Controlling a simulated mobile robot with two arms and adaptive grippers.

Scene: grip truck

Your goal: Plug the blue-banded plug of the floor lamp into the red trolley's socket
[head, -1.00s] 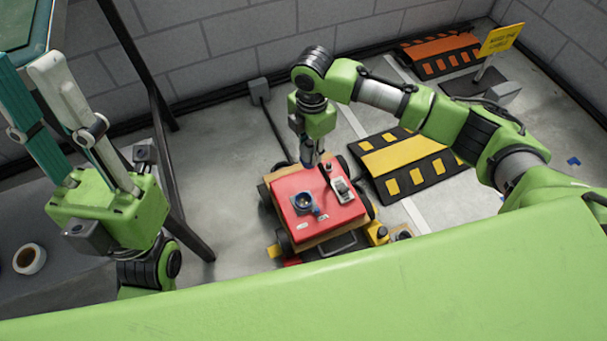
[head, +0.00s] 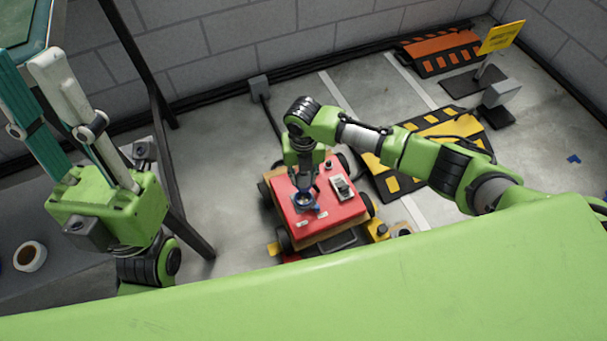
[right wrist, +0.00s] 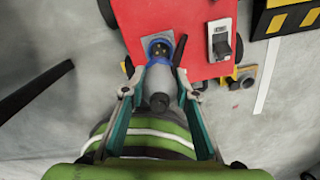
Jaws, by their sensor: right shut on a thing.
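The red trolley (head: 340,211) stands on the floor in the middle of the head view. Its round blue-rimmed socket (right wrist: 161,46) faces up on the red top; its dark inside still shows in part. My right gripper (head: 304,184) is above the socket, pointing down. In the right wrist view its two fingers (right wrist: 158,88) are shut on a grey plug (right wrist: 158,84) with a blue band. The plug's front end is at the socket's near side; I cannot tell whether they touch. My left gripper (head: 24,72) is raised at the left, open and empty. I cannot make out the floor lamp.
A white switch (head: 341,187) sits on the trolley top, right of the socket. A yellow-black ramp (head: 395,183) lies right of the trolley, an orange-black one (head: 440,56) behind. A yellow sign (head: 501,37) stands at back right. A dark post (head: 168,170) rises on the left.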

